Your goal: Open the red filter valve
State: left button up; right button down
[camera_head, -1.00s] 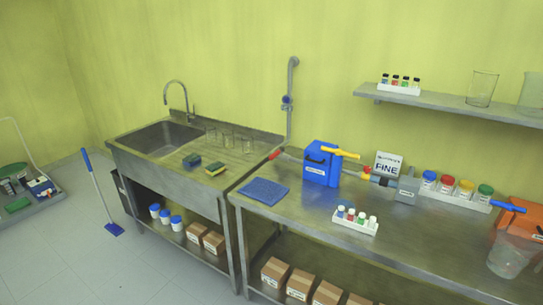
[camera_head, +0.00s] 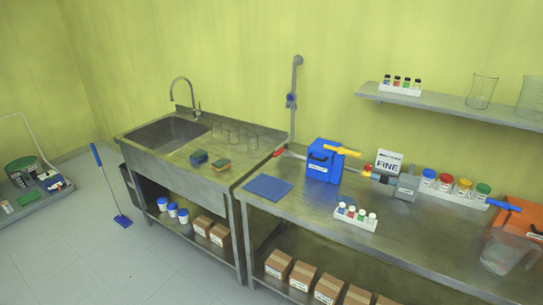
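A small red part (camera_head: 367,171) sits on the grey filter-like fitting (camera_head: 405,184) on the right bench, just right of a blue box (camera_head: 324,161) with a yellow lever (camera_head: 342,151). A red handle (camera_head: 280,153) shows at the bench's back left corner, near the wall pipe. I cannot tell for sure which red part is the filter valve, or how far it is turned. A white sign reading FINE (camera_head: 389,161) stands behind the fitting. Neither of my grippers is in view.
The steel bench (camera_head: 400,227) holds a blue mat (camera_head: 268,187), a white vial rack (camera_head: 356,218), several colour-capped jars (camera_head: 446,183), an orange box (camera_head: 520,218) and a clear beaker (camera_head: 497,256). A sink (camera_head: 170,135) stands left. A blue mop (camera_head: 109,182) and open floor lie further left.

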aim_at(286, 147)
jog(key=i+j, duration=0.45)
jog(key=j, duration=0.2)
jog(key=i+j, duration=0.5)
jog(key=j, duration=0.15)
jog(key=i+j, duration=0.45)
jog(key=j, duration=0.2)
jog(key=i+j, duration=0.5)
jog(key=j, duration=0.2)
